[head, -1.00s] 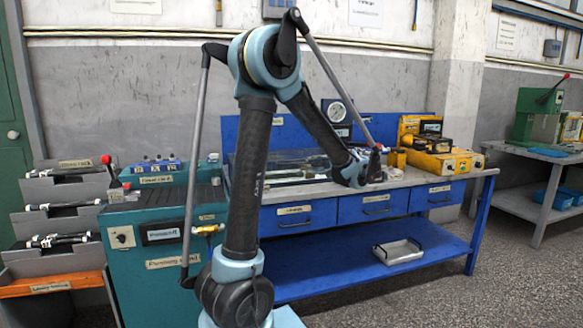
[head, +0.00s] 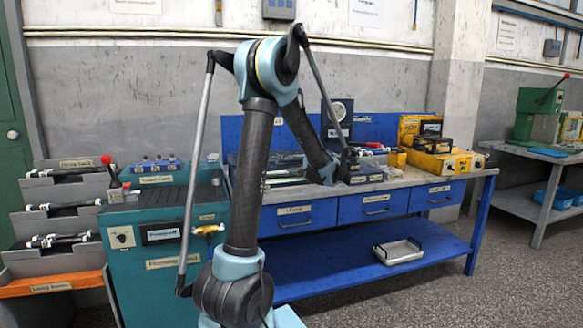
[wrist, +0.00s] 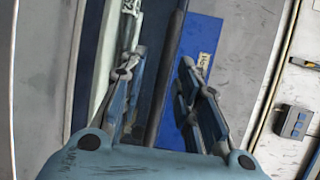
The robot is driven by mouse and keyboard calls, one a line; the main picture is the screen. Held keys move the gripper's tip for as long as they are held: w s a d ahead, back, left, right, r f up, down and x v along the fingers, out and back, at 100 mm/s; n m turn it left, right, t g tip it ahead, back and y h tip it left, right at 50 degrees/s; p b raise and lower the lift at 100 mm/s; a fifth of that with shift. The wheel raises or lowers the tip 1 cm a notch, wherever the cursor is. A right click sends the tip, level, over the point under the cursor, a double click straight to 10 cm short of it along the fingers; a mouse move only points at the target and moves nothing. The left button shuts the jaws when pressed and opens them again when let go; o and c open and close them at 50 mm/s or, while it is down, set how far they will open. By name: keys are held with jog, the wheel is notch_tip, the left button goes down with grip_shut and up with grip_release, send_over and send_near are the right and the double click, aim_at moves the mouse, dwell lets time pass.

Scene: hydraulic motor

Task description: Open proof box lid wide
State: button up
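The proof box (head: 268,180) seems to be the low, clear-sided box on the bench top, left of my wrist in the head view. My arm partly covers it, and its lid angle is hard to read. My gripper (head: 352,156) is at the right end of the box, low over the bench. In the wrist view my gripper (wrist: 163,58) has its two fingers apart. I cannot tell whether either finger touches the bar.
The blue workbench (head: 408,183) has drawers and a lower shelf with a metal tray (head: 398,251). Yellow equipment (head: 445,164) stands on its right end. A teal cabinet (head: 165,235) and grey parts racks (head: 62,216) are at left.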

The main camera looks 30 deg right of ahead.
jog(key=shift+w, duration=0.15)
jog(key=shift+c, duration=0.6)
jog(key=shift+a, duration=0.1)
grip_shut()
jog(key=shift+a+r, duration=0.1)
jog(key=shift+r, duration=0.35)
